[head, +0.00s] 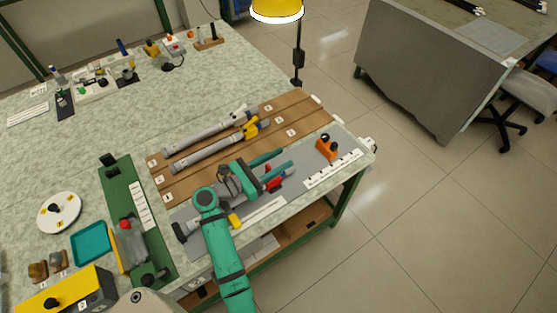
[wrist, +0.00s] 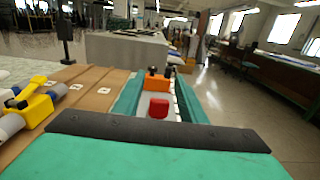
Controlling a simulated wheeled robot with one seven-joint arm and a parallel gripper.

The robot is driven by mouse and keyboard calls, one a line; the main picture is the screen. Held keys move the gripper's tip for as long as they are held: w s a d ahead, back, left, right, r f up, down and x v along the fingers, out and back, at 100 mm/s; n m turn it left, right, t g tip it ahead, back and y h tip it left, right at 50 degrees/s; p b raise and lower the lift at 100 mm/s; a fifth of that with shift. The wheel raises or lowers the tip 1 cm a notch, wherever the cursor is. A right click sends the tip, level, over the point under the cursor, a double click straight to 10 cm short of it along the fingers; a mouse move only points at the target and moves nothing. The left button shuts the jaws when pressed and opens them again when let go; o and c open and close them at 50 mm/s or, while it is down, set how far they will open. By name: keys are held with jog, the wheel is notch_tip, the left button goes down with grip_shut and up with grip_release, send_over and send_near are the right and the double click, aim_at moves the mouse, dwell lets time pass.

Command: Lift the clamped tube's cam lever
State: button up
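My gripper (head: 286,159) is open, with its two green fingers apart and nothing held between them. In the head view it reaches over the grey plate at the bench's right end. A red piece, seemingly the cam lever (head: 274,184), lies close beside the nearer finger. In the wrist view the red piece (wrist: 158,107) shows between the fingers (wrist: 160,86), below and ahead of the palm. The clamped tube is mostly hidden under my arm; a yellow part (head: 234,220) shows beside the arm. I cannot tell whether a finger touches the lever.
An orange block (head: 327,149) with black knobs stands beyond the fingertips, also in the wrist view (wrist: 152,84). Two grey tubes (head: 205,155) with yellow or white fittings lie on the brown board (head: 285,110). A green fixture (head: 125,190) stands left.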

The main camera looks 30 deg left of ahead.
jog(key=shift+c, duration=0.4)
grip_shut()
jog(key=shift+s+a+r, duration=0.3)
jog(key=shift+s+r, duration=0.15)
jog(key=shift+s, duration=0.15)
dwell(0.5)
jog(key=shift+o, duration=0.4)
grip_release()
jog(key=v, duration=1.1)
jog(key=shift+d, duration=0.1)
